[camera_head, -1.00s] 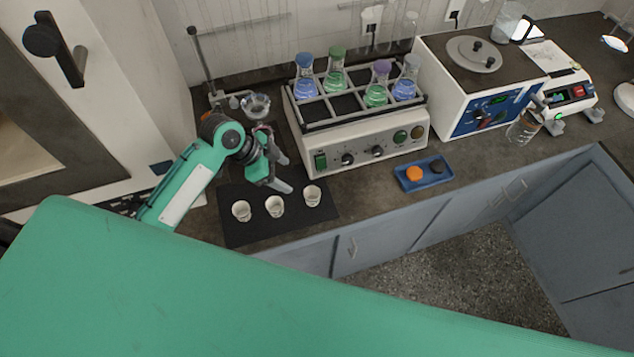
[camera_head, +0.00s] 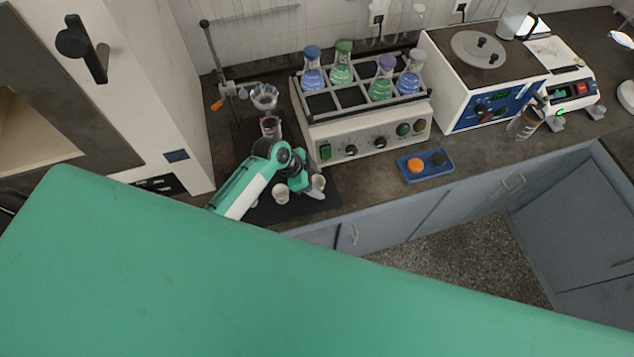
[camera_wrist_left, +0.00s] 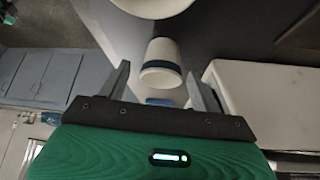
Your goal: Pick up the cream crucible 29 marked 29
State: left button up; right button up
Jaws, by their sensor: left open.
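The right-hand cream crucible (camera_head: 318,182) stands on the dark mat (camera_head: 326,205) at my left gripper (camera_head: 313,190). In the left wrist view this cream crucible (camera_wrist_left: 160,52) has a dark band and lies between the two spread fingers of my left gripper (camera_wrist_left: 158,75). The fingers look open, with gaps on both sides of it. Another cream crucible (camera_head: 281,195) stands to the left, beside my arm; a pale round shape shows at the top of the left wrist view. The third crucible is mostly hidden behind my arm. No number is readable. My right gripper is out of view.
A shaker with flasks (camera_head: 375,145) stands just behind and right of the mat. A blue tray (camera_head: 425,166) with an orange and a dark disc lies to the right. A stand with a glass bowl (camera_head: 264,97) is behind. The counter's front edge is close.

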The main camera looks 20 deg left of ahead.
pick_arm(q)
jog(key=shift+w+d+f, duration=0.1)
jog(key=shift+d+f, duration=0.1)
jog(key=shift+f, duration=0.2)
jog(key=c, duration=1)
jog(key=shift+r, duration=0.1)
jog(key=shift+c, duration=0.2)
